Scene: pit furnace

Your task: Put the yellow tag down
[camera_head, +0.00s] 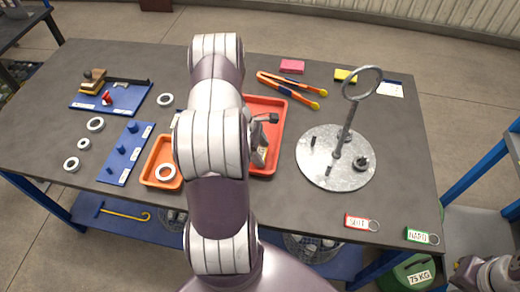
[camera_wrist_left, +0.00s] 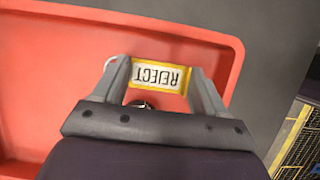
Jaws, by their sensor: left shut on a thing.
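A ring on a dark part shows just below the tag. Behind the tag is the red tray (camera_wrist_left: 60,50), which also shows in the head view (camera_head: 277,110). In the head view my left gripper (camera_head: 262,148) is over this tray, partly hidden by my arm; I cannot make out the tag there.
A round metal stand (camera_head: 318,170) with a ring-topped post is right of the tray. Orange-handled tongs (camera_head: 290,85) lie behind. A red tag (camera_head: 360,222) and green tag (camera_head: 420,236) lie at the front right. An orange tray (camera_head: 152,178) with white rings is on the left.

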